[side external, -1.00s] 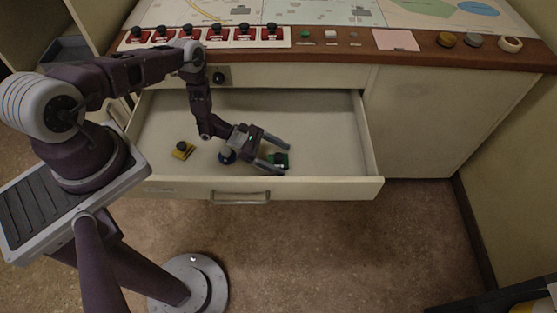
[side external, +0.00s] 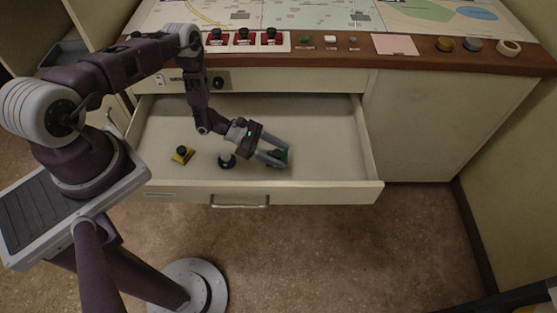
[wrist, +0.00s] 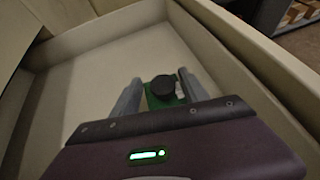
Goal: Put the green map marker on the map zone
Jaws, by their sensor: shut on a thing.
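The green map marker (wrist: 162,92), a green block with a black knob, is between the fingers of my gripper (wrist: 160,100) in the wrist view. In the side view the marker (side external: 281,157) shows partly behind the fingers of my gripper (side external: 277,155), inside the open drawer (side external: 330,130). My gripper is shut on the marker. I cannot tell whether the marker touches the drawer floor. The map zone is not clearly identifiable; a map (side external: 300,14) covers the console top behind the drawer.
A yellow marker (side external: 182,155) and a dark blue-and-white round one (side external: 227,160) lie in the drawer. The drawer's walls surround my gripper. Red switches (side external: 243,37), small buttons, a pink note (side external: 394,44) and round items (side external: 474,45) line the console's front edge.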

